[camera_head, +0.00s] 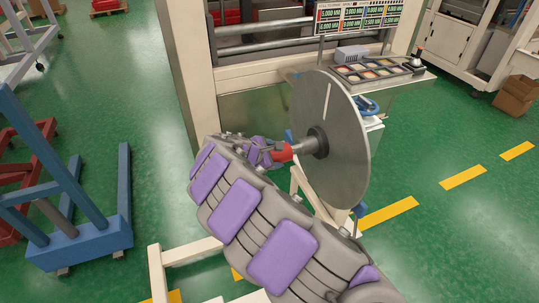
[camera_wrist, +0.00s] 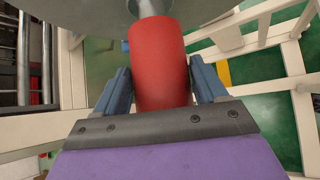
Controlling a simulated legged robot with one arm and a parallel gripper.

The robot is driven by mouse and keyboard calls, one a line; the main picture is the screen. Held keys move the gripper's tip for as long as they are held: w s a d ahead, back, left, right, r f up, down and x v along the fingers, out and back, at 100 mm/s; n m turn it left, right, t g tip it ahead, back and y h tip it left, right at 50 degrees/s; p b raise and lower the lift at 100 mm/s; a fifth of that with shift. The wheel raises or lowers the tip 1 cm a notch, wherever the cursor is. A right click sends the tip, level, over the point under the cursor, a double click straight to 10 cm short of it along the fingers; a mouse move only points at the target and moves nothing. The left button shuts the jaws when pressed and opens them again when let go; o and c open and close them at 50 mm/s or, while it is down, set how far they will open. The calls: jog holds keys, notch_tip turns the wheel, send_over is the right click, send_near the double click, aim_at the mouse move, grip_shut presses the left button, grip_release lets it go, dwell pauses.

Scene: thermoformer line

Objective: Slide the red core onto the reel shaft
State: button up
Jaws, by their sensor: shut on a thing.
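The red core (camera_head: 281,152) is a short red cylinder held at the end of my arm. In the wrist view the core (camera_wrist: 160,45) lies between the two blue fingers of my gripper (camera_wrist: 159,66), which is shut on it. The reel shaft (camera_head: 304,147) is a bare metal rod standing out from a hub on the large grey disc (camera_head: 345,125). The core's far end meets the shaft's near end, and the two look roughly in line. The shaft also shows in the wrist view (camera_wrist: 150,8). I cannot tell how far the shaft reaches inside the core.
Behind the disc is a machine with a control panel (camera_head: 375,70) and displays (camera_head: 357,17). Pale frame bars (camera_head: 190,251) run below my arm. A blue frame (camera_head: 80,245) stands at the left. Green floor is open between that frame and the machine.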

aim_at(284, 152)
jog(key=shift+w+d+p, duration=0.15)
jog(key=shift+w+d, duration=0.25)
jog(key=shift+d, duration=0.5)
jog(key=shift+w+d+p, duration=0.15)
jog(key=shift+w+d, duration=0.2)
jog(key=shift+d, duration=0.5)
jog(key=o, duration=1.4)
jog(key=shift+o, duration=0.2)
jog(key=shift+a, duration=0.1)
jog(key=shift+s+a+r, duration=0.15)
jog(key=shift+s+r, duration=0.05)
jog(key=shift+r, duration=0.05)
jog(key=p+v, duration=0.1)
jog(key=v, duration=1.5)
jog(key=shift+a, duration=0.25)
jog(key=shift+s+r, duration=0.1)
